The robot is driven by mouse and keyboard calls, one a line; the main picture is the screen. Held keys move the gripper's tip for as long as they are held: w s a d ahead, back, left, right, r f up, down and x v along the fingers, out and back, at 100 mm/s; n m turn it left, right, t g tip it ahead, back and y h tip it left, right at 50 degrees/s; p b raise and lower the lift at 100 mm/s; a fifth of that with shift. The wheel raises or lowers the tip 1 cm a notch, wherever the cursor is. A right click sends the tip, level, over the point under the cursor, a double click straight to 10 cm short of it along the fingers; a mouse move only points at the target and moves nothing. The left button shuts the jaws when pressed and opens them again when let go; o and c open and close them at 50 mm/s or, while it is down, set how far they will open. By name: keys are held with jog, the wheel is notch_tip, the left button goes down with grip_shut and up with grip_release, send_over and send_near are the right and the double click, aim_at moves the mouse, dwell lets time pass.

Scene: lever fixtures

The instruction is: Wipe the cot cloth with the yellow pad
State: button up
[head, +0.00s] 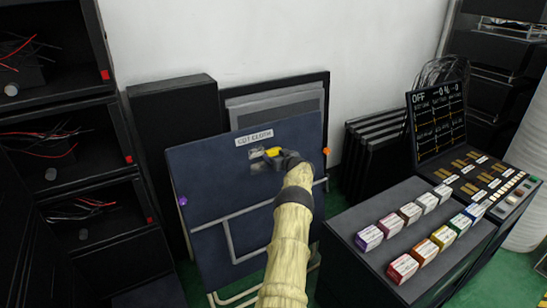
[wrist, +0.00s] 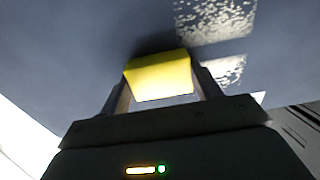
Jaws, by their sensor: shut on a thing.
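The cot cloth (head: 211,191) is a dark blue upright panel with a white label reading "COT CLOTH" near its top edge. My gripper (head: 275,155) is at the upper middle of the panel, just below the label. It is shut on the yellow pad (head: 273,152), which also shows between the two fingers in the wrist view (wrist: 158,76). The pad is against or very close to the blue surface; I cannot tell whether it touches. Pale speckled patches (wrist: 215,20) show on the cloth beside the pad in the wrist view. My forearm hides part of the panel's lower right.
A dark counter (head: 375,220) with several coloured boxes stands at the right, with a black display board (head: 437,120) behind it. Dark shelves with red wires (head: 75,205) stand at the left. Black folded panels (head: 372,160) lean on the wall. Green floor shows at the lower right.

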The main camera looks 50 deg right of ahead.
aim_at(268, 153)
jog(key=shift+s+d+r+p, duration=0.1)
jog(key=shift+r+p, duration=0.4)
jog(key=shift+r, duration=0.4)
jog(key=shift+w+a+p, duration=0.35)
jog(key=shift+a, duration=0.1)
jog(key=shift+w+a+f+p, duration=0.1)
jog(key=shift+w+a+p, duration=0.15)
jog(key=shift+a, duration=0.35)
jog(key=shift+w+a+p, duration=0.15)
jog(key=shift+w+a, duration=0.15)
jog(key=shift+a, duration=0.25)
jog(key=shift+a, duration=0.1)
jog(key=shift+w+a+p, duration=0.2)
jog(key=shift+w+a, duration=0.15)
jog(key=shift+a, duration=0.45)
jog(key=shift+w+a+p, duration=0.15)
jog(key=shift+w+a, duration=0.2)
jog(key=shift+a, duration=0.4)
jog(key=shift+a, duration=0.1)
